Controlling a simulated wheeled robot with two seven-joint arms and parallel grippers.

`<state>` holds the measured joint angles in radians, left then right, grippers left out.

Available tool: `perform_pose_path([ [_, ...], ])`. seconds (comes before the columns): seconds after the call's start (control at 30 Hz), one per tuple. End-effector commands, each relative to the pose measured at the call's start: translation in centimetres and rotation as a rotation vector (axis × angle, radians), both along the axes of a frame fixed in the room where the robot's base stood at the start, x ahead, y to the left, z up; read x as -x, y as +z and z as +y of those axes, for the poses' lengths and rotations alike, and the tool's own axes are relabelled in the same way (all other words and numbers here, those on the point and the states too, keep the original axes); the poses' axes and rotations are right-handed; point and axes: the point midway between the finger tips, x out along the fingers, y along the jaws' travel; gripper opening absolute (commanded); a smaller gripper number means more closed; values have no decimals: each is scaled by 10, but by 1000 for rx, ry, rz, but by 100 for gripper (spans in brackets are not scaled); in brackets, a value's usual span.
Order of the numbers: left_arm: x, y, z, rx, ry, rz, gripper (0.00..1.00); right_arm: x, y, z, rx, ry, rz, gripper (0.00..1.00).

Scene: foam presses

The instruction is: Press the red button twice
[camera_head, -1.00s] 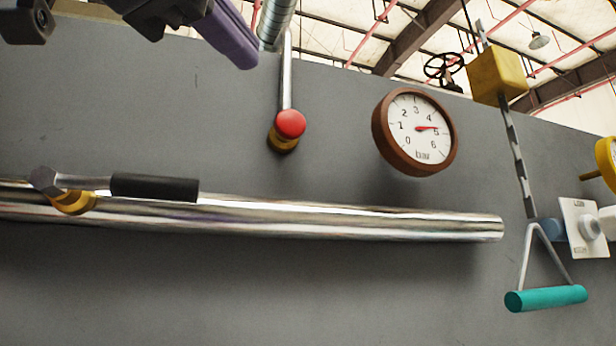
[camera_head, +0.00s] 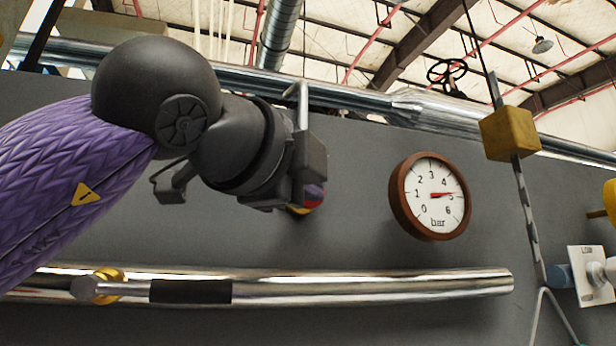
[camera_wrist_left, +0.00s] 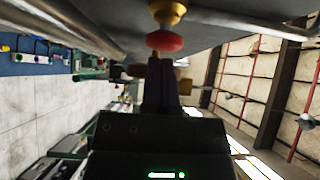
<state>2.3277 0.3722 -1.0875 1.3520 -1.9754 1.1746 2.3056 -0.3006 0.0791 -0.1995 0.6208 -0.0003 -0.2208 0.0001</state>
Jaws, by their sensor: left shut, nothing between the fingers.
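The red button (camera_head: 314,197) is a round red knob on a yellow base on the grey wall panel. In the head view my left gripper (camera_head: 309,182) covers much of it. In the left wrist view the red button (camera_wrist_left: 165,42) shows with its yellow mount. The shut, empty fingers of my left gripper (camera_wrist_left: 161,64) point at its face, very close. I cannot tell whether they touch it. My right gripper is not in view.
A shiny horizontal pipe (camera_head: 400,287) with a black-handled lever (camera_head: 190,291) runs below the button. A round brown pressure gauge (camera_head: 430,196) is to the right. Farther right are a yellow block (camera_head: 508,133) on a bar and a white switch plate (camera_head: 590,275).

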Motion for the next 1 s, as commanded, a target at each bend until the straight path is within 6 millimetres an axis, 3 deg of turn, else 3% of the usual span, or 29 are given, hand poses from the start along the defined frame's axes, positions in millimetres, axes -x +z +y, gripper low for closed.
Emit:
perform_pose_path([
  [0.43,-8,-1,3,1,-1,0,0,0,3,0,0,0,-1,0],
  [0.67,-22,-2,7,1,0,3,0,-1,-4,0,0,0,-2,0],
  [1.0,-23,-1,9,0,4,2,0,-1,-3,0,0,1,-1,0],
])
